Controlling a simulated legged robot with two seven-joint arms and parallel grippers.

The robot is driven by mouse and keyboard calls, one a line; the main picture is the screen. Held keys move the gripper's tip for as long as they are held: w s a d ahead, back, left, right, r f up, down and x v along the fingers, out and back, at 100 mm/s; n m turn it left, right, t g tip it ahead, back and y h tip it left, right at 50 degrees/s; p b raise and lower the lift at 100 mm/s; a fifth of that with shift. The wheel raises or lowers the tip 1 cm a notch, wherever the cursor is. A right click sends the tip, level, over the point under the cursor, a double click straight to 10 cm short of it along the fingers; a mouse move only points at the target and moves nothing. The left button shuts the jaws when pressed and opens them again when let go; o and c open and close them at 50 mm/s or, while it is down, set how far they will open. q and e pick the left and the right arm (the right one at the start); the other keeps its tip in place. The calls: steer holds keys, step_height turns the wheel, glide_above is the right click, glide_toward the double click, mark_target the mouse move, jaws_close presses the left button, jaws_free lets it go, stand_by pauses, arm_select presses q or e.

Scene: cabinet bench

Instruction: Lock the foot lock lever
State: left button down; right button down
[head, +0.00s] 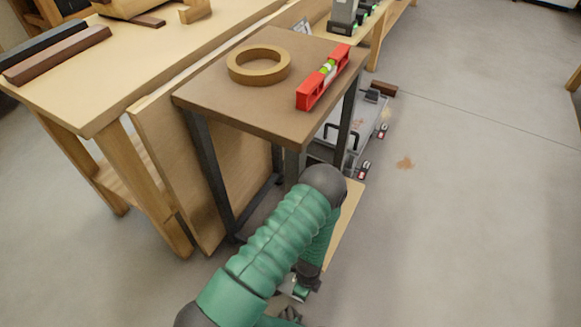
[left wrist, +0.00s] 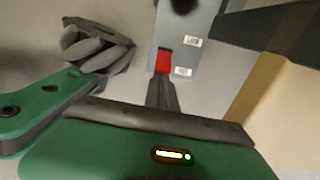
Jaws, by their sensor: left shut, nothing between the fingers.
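A small red piece (left wrist: 163,61), which looks like the foot lock lever, sits on a grey metal plate (left wrist: 180,28) in the left wrist view. My left gripper (left wrist: 161,82) is shut and empty, with its fingertips at the lower edge of the red piece; whether they touch it I cannot tell. In the head view my green left arm reaches down in front of the small table, and its gripper is mostly hidden low beside the table. A grey wheeled cart (head: 372,118) with small red parts (head: 364,170) at its wheels stands behind the table. My right gripper is not in view.
The small table (head: 225,100) has a tape ring (head: 258,65) and a red spirit level (head: 323,77) on top. A wooden workbench (head: 110,60) stands left of it. A dark grey lumpy object (left wrist: 95,45) shows in the left wrist view. Floor on the right is mostly clear.

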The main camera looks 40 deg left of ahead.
arm_select(q)
steer(key=shift+s+a, duration=0.2)
steer(key=shift+a, duration=0.9)
steer(key=shift+r+p, duration=0.15)
steer(key=shift+p, duration=0.15)
steer(key=shift+d+r+p, duration=0.25)
steer(key=shift+r+p, duration=0.45)
steer(key=shift+w+d+r, duration=0.1)
steer(key=shift+d+r, duration=0.15)
step_height(320, 180, up, 7)
steer(key=p, duration=0.7)
steer(key=shift+f, duration=0.1)
